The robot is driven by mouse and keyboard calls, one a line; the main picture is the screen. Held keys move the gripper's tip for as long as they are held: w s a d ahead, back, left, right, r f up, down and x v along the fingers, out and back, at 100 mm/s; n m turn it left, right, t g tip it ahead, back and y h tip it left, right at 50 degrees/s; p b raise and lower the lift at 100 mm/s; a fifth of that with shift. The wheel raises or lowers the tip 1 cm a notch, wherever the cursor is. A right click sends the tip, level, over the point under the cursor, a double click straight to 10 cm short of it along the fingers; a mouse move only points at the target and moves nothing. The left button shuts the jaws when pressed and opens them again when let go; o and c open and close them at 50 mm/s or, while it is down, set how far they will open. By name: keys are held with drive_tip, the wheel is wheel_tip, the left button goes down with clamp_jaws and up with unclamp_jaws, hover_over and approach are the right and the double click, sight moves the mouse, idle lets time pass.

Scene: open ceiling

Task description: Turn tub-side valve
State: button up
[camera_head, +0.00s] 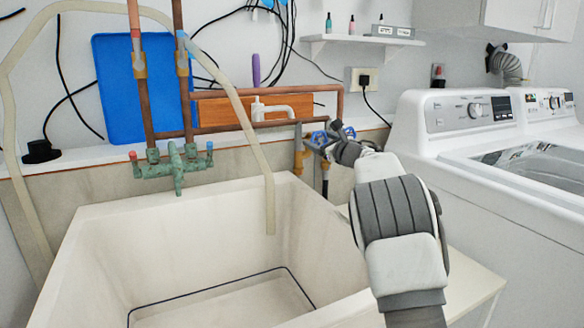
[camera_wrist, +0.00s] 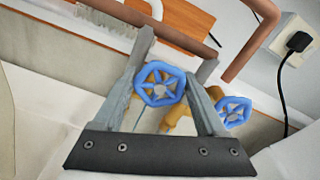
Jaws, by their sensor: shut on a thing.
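Two blue valve handwheels sit on brass fittings beside the tub. The left, tub-side handwheel (camera_head: 317,140) lies between the fingers of my gripper (camera_wrist: 168,72) in the wrist view, where its spoked face shows (camera_wrist: 160,84). My gripper is shut on this handwheel. The other handwheel (camera_wrist: 233,112) is just outside my right finger, close to it; it also shows in the head view (camera_head: 347,131). In the head view my gripper (camera_head: 330,143) reaches the valves from the right, and my wrist partly hides them.
The white utility tub (camera_head: 180,240) fills the lower left, with a green faucet (camera_head: 175,165) and a pale hose (camera_head: 268,200). Copper pipes (camera_head: 250,128) run along the wall above the valves. A washing machine (camera_head: 450,180) stands at right. A black plug (camera_wrist: 299,41) is near the pipes.

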drive_tip(key=shift+n, duration=0.7)
drive_tip(key=n, duration=0.3)
drive_tip(key=shift+a+f, duration=0.1)
drive_tip(key=shift+n, duration=0.3)
drive_tip(key=shift+n, duration=1.7)
drive_tip(key=o, duration=1.5)
